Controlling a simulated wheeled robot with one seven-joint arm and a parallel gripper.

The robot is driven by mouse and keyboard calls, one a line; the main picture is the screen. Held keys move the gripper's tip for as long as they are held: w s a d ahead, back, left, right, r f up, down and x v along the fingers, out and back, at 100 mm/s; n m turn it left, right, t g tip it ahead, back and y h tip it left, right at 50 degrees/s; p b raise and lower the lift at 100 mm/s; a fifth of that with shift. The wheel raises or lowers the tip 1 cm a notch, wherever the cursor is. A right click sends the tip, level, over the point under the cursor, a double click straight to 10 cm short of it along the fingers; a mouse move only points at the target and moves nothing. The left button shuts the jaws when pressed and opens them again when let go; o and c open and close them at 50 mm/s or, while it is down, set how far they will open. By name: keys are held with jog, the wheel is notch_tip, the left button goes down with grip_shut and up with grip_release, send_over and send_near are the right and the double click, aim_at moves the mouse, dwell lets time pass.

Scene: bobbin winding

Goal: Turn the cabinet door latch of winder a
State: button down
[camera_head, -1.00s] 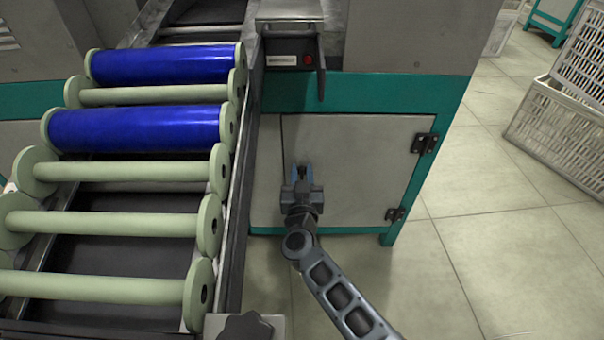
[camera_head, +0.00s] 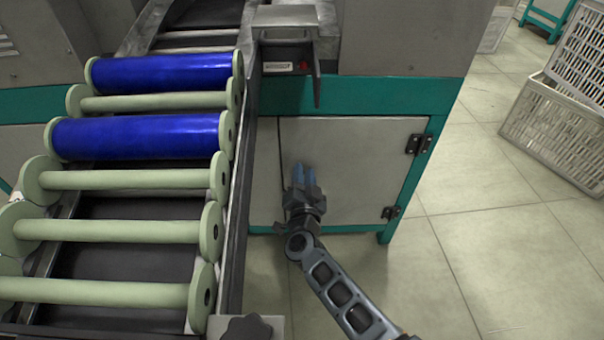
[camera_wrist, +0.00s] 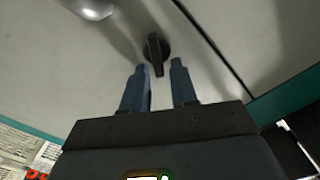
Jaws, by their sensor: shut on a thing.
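The cabinet door (camera_head: 360,160) of the winder is a grey panel in a green frame, and it is closed in the head view. Its latch (camera_wrist: 156,48) is a black round knob with a narrow grip, seen on the panel in the wrist view. My gripper (camera_head: 306,172) is at the door's left side, and in the wrist view (camera_wrist: 158,68) its two blue-grey fingers stand on either side of the latch grip's lower end. The latch is hidden behind my gripper in the head view.
A rack rail (camera_head: 238,200) with green spools and blue-wound bobbins (camera_head: 135,137) runs close along the left. Black hinges (camera_head: 418,143) sit on the door's right edge. A silver rounded part (camera_wrist: 90,8) shows near the latch. White crates (camera_head: 555,130) stand at right; the floor between is clear.

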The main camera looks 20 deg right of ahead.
jog(key=m, duration=0.3)
jog(key=f+m+b, duration=0.1)
jog(key=m, duration=0.1)
jog(key=shift+s+d+m, duration=0.15)
jog(key=shift+d+m, duration=0.15)
jog(key=m, duration=0.2)
jog(key=m+b, duration=0.1)
jog(key=m, duration=0.2)
jog(key=shift+f+b, duration=0.3)
jog(key=shift+f, duration=0.05)
jog(key=c, duration=1.2)
grip_release()
jog(key=shift+s, duration=0.15)
jog(key=p+v, duration=0.3)
jog(key=v, duration=0.4)
jog(key=shift+s, duration=0.3)
jog(key=shift+a, duration=0.1)
